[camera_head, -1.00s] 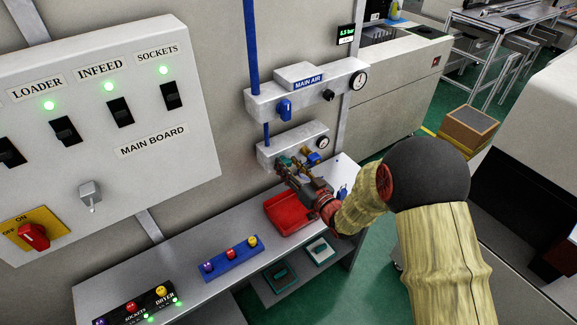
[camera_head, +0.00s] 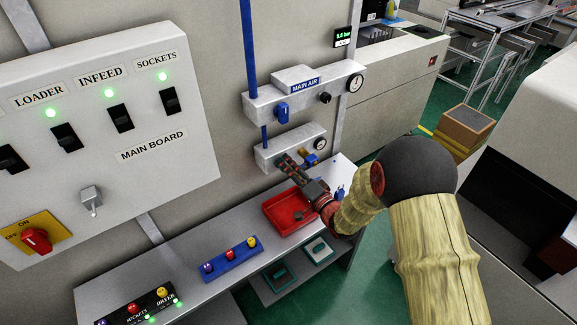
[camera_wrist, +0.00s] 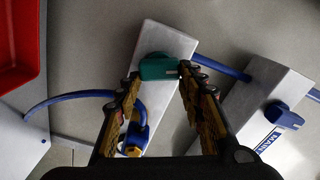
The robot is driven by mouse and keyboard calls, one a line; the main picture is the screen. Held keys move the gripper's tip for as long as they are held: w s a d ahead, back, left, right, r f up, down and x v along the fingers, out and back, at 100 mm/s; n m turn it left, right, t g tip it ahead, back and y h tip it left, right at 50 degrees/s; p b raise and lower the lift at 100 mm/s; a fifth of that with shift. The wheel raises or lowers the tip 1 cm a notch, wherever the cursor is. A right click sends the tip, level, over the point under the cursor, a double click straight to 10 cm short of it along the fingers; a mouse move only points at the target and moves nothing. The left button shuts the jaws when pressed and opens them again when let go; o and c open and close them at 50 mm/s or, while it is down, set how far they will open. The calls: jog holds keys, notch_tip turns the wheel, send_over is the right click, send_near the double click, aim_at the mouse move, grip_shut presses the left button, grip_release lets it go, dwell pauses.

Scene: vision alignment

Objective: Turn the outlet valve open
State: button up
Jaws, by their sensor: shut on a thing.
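A small grey valve block (camera_head: 265,155) is on the wall below the main air unit. It also shows in the wrist view (camera_wrist: 178,40). A teal handle (camera_wrist: 158,67) sits on it, turned across the block. My gripper (camera_wrist: 160,76) is shut on this handle, one fingertip at each end; in the head view my gripper (camera_head: 287,161) hides it. A blue part with brass (camera_head: 309,158) sits on the block's right end and also shows in the wrist view (camera_wrist: 137,131). No label shows which part is the outlet.
A grey main air unit (camera_head: 262,105) with a blue knob (camera_head: 282,112) and a gauge (camera_head: 356,83) is just above. A red tray (camera_head: 272,208) lies on the bench below. A blue button box (camera_head: 232,262) and a switch panel (camera_head: 100,165) are to the left.

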jog(key=shift+f+m+p, duration=0.15)
jog(key=shift+m+p, duration=0.15)
jog(key=shift+m, duration=0.85)
jog(key=shift+f+m+p, duration=0.1)
jog(key=shift+m+p, duration=0.15)
jog(key=shift+m, duration=0.9)
jog(key=o, duration=1.2)
jog(key=v, duration=1.2)
jog(key=shift+w, duration=0.1)
